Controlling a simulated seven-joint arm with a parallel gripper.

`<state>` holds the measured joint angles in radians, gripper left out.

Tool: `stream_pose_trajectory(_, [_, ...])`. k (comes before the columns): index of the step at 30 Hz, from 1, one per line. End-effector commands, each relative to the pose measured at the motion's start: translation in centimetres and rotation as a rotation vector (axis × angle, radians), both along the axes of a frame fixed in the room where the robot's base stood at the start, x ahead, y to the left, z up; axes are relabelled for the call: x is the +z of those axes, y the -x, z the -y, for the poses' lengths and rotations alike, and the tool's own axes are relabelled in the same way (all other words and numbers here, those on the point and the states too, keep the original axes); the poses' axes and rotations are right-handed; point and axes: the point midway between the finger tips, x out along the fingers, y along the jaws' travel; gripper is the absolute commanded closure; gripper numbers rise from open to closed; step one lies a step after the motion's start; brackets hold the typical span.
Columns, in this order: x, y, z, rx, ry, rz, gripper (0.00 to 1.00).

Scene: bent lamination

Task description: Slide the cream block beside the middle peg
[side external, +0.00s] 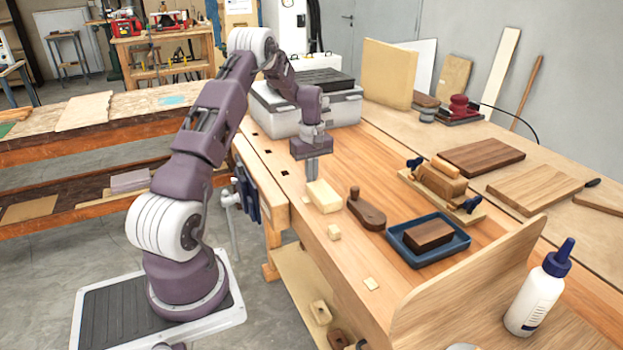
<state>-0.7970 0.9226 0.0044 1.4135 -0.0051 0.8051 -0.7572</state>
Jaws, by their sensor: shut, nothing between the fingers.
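The cream block (325,197) lies on the wooden workbench near its left edge. My gripper (312,178) points straight down just behind the block's far end, with its fingers shut and empty. I cannot tell whether the fingertips touch the block. A dark brown wooden piece (368,210) with an upright knob stands close to the right of the block. I cannot pick out a row of pegs or say which thing is the middle peg.
A blue tray (402,256) holding a dark brown block (428,235) lies to the right. A clamped bent lamination (438,182) sits behind the tray. A grey case (305,105) stands at the back.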

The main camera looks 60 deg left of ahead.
Motion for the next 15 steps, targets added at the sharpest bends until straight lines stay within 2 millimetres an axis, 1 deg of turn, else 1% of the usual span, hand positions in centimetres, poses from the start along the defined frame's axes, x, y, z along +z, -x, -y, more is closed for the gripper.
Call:
stream_pose_trajectory(2, [0.0, 0.0, 0.3, -0.001, 0.000, 0.000, 1.00])
stream_pose_trajectory(5, [0.0, 0.0, 1.8, -0.005, 0.001, -0.002, 1.00])
stream_pose_trajectory(12, [0.0, 0.1, 8.7, -0.006, 0.001, -0.002, 1.00])
stream_pose_trajectory(15, [0.0, 0.1, 11.2, -0.004, 0.001, -0.001, 1.00])
